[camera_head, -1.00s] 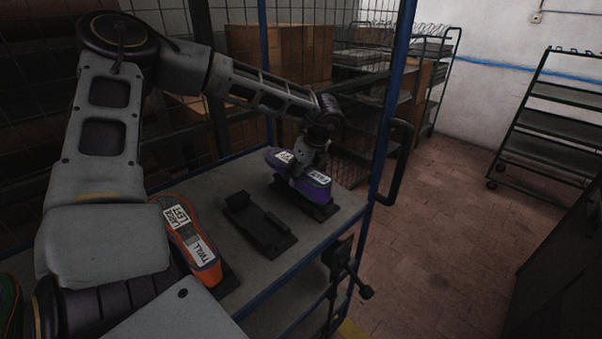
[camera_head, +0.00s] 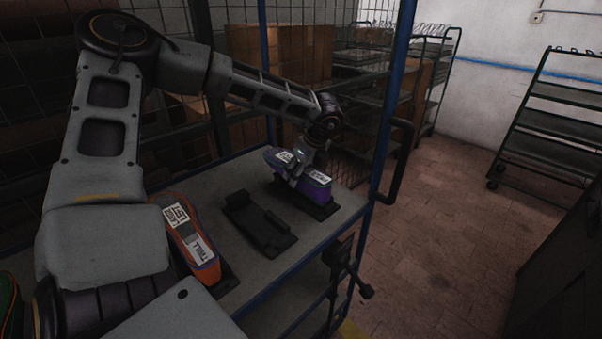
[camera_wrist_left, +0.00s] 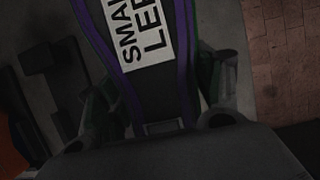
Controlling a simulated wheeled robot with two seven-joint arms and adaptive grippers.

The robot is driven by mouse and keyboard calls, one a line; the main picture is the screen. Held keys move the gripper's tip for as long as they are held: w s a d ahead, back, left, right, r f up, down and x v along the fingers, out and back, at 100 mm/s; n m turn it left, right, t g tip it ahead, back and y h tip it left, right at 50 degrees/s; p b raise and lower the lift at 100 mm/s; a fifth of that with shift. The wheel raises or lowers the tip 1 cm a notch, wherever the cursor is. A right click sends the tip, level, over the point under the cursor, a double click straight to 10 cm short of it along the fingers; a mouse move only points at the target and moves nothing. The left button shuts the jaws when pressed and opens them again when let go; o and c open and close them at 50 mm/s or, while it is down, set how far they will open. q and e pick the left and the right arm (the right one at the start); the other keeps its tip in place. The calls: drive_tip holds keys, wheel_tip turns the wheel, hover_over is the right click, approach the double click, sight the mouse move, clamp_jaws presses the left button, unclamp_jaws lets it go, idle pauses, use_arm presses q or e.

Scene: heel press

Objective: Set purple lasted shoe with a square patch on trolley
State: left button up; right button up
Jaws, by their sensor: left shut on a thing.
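The purple lasted shoe (camera_head: 313,190) is at the far end of the trolley shelf (camera_head: 225,172) in the head view, over a black holder (camera_head: 320,210). I cannot tell whether it rests fully on the holder. My left gripper (camera_head: 305,168) reaches down from above and is shut on the shoe. In the left wrist view the shoe's dark sole side (camera_wrist_left: 158,95) with purple edges and a white lettered label (camera_wrist_left: 142,30) lies between the fingers. My right gripper is not in view.
An empty black holder (camera_head: 260,224) sits mid-shelf. An orange lasted shoe (camera_head: 190,236) lies nearer, and a green one (camera_head: 8,300) shows at the left edge. Blue posts (camera_head: 392,100) and a black handle (camera_head: 402,160) frame the trolley. Another rack (camera_head: 555,125) stands far right.

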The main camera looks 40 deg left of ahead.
use_arm(q)
drive_tip(key=shift+f+b, duration=0.35)
drive_tip(key=shift+b, duration=0.35)
idle(0.9)
drive_tip(key=o, duration=1.6)
drive_tip(key=shift+c, duration=0.2)
drive_tip(key=shift+v, duration=6)
drive_tip(key=shift+f, duration=0.1)
